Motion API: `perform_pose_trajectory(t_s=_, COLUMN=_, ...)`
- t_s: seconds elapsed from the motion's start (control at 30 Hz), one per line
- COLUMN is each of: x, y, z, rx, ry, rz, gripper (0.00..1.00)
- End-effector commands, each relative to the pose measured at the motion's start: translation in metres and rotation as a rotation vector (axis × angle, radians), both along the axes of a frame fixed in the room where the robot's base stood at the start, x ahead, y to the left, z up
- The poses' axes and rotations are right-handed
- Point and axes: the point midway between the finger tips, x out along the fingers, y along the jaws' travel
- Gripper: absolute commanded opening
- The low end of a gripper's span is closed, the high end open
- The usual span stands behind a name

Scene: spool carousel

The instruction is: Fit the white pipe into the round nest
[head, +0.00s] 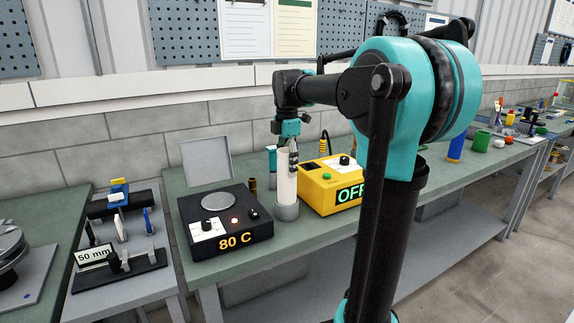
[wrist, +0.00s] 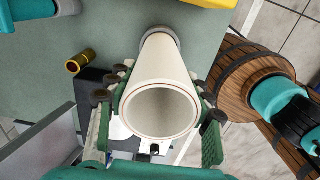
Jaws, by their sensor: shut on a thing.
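The white pipe (head: 286,180) stands about upright on the green bench in the head view. In the wrist view I look into the open near end of the white pipe (wrist: 160,75). My gripper (head: 288,146) is shut on the pipe near its top; in the wrist view the green-padded fingers of my gripper (wrist: 161,112) lie on both sides of it. The round nest (head: 286,212) is a short grey ring at the pipe's lower end. The nest also shows in the wrist view (wrist: 160,31), around the pipe's far end. How deep the pipe sits is hidden.
A black hotplate (head: 225,222) marked 80 C, with a raised grey panel (head: 206,163), stands close left of the pipe. A yellow box (head: 331,187) marked OFF stands close right. A small brass cylinder (head: 252,187) and a teal-and-grey object (head: 272,160) are behind.

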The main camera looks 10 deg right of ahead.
Motion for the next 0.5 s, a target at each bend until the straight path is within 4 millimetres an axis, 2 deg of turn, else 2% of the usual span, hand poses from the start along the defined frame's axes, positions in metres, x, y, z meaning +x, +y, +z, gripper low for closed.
perform_pose_trajectory(t_s=0.03, x=0.0002, y=0.0001, z=-0.0010, rx=0.000, ry=0.000, rz=0.000, gripper=0.52)
perform_pose_trajectory(t_s=0.2, x=0.0001, y=0.0000, z=-0.0007, rx=0.000, ry=0.000, rz=0.000, gripper=0.72)
perform_pose_trajectory(t_s=0.5, x=0.0000, y=0.0000, z=0.0003, rx=0.000, ry=0.000, rz=0.000, gripper=0.72)
